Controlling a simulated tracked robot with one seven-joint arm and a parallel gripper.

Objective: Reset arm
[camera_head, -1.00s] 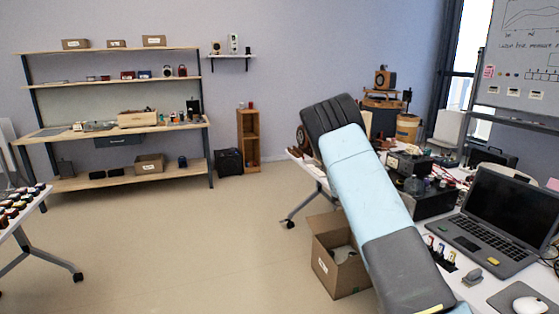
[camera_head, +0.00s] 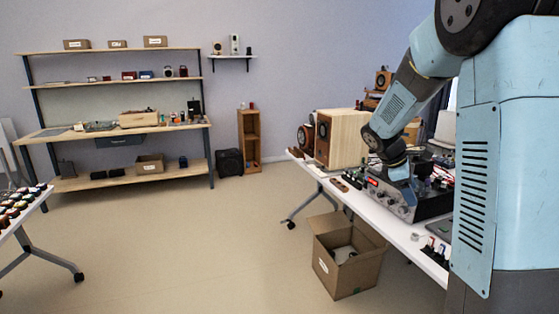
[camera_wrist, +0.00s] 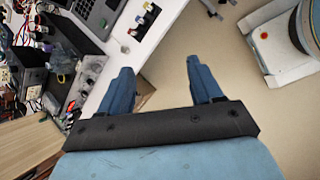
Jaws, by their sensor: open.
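My arm, light blue and dark grey, rises at the right of the head view and bends down over the white table. My gripper (camera_wrist: 160,85) shows in the wrist view with its two blue fingers spread wide and nothing between them. Under it are the table edge and the beige floor. In the head view the end of my arm is near the grey amplifier unit (camera_head: 408,205); whether it touches cannot be told. The fingertips are not clear there.
The white table (camera_head: 395,232) carries a wooden speaker (camera_head: 345,138). An open cardboard box (camera_head: 345,280) stands on the floor by its edge. A laptop (camera_wrist: 96,14) shows in the wrist view. Wooden shelves (camera_head: 110,130) stand at the back left. The middle floor is clear.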

